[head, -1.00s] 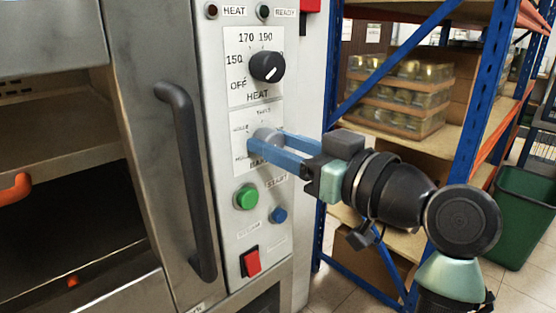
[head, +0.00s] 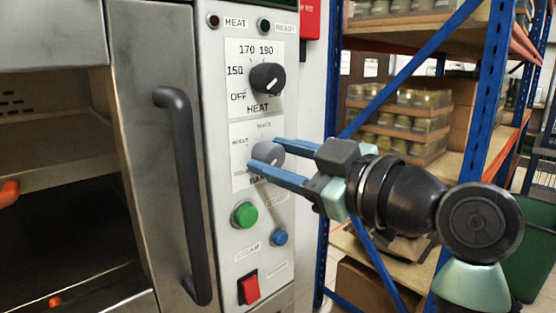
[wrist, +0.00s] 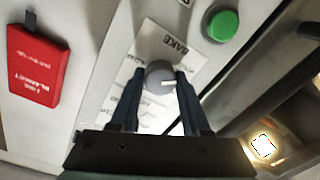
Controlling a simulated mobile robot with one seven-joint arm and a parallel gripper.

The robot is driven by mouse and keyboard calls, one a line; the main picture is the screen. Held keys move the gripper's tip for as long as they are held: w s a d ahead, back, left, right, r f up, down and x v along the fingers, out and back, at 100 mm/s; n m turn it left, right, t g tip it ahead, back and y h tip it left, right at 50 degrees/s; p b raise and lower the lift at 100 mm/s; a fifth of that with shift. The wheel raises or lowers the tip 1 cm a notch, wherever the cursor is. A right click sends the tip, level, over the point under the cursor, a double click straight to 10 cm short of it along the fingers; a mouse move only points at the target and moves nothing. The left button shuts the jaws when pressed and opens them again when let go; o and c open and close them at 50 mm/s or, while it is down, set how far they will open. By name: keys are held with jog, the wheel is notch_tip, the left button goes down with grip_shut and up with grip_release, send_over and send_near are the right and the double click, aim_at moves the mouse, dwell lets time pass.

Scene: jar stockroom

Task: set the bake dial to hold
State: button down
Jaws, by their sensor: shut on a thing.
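The bake dial (head: 268,154) is a round grey knob on a white label plate, below the black heat dial. My gripper (head: 266,155) reaches it from the right, its two blue fingers on opposite sides of the knob, one above right and one below left. In the wrist view the bake dial (wrist: 159,73) sits between the fingertips of my gripper (wrist: 158,77), and its white pointer mark points to the right in that picture. The word BAKE is readable there. The small position labels are blurred, and the fingers partly cover the plate.
The black heat dial (head: 267,78) is above. A green button (head: 245,215), a blue button (head: 280,238) and a red switch (head: 249,287) are below. A dark door handle (head: 184,190) stands out on the left. A blue-framed shelf (head: 487,110) with jars is at right.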

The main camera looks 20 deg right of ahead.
jog(key=shift+c, duration=1.9)
grip_release()
jog(key=v, duration=1.3)
jog(key=shift+p, duration=0.4)
